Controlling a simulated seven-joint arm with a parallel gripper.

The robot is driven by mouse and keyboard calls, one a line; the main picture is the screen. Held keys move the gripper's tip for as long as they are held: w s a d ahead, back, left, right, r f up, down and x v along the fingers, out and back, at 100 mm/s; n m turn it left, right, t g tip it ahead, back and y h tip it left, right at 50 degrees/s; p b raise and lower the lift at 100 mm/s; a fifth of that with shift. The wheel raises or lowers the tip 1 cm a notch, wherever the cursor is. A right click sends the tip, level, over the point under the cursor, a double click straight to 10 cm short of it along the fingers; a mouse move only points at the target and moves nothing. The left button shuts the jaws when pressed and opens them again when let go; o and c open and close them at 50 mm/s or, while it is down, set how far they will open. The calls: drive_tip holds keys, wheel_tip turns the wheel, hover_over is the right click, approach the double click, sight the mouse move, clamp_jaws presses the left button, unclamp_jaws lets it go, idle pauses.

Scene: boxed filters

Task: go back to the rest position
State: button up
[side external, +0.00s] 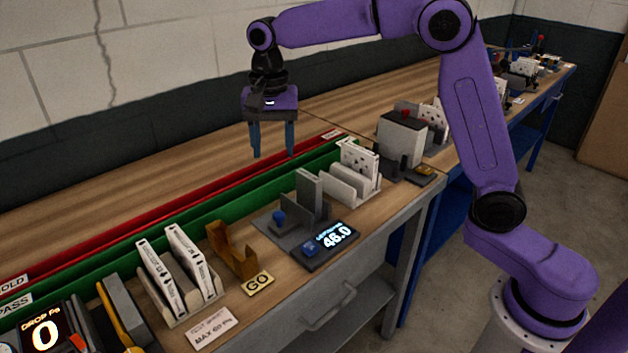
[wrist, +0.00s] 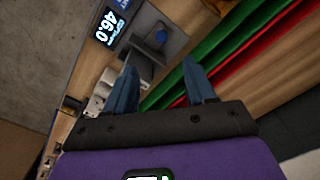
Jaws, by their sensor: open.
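My gripper (side external: 272,154) hangs above the workbench in the side external view, over the red and green channels near the back. Its two blue fingers point down and stand apart, with nothing between them. In the wrist view my gripper (wrist: 163,90) also shows open and empty. The purple arm reaches in from the right. Nothing touches the fingers.
Below are a red channel (side external: 200,207) and a green channel (side external: 215,200). A grey fixture with a display reading 46.0 (side external: 333,236), an orange-brown holder (side external: 231,250), a rack with white boxed filters (side external: 178,270) and a white-grey box (side external: 400,140) stand on the bench.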

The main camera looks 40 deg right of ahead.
drive_tip(key=s+d+f+n, duration=0.2)
drive_tip(key=s+n, duration=0.5)
drive_tip(key=s, duration=0.4)
drive_tip(key=s+d+f+n, duration=0.3)
drive_tip(key=s+n, duration=0.4)
drive_tip(key=s, duration=0.4)
drive_tip(key=s+d+f+n, duration=0.2)
drive_tip(key=s+d+n, duration=0.2)
drive_tip(key=s, duration=0.7)
drive_tip(key=n, duration=0.2)
drive_tip(key=shift+s+d+f+n, duration=0.15)
drive_tip(key=shift+s+d+n, duration=0.2)
drive_tip(key=shift+d+n, duration=0.05)
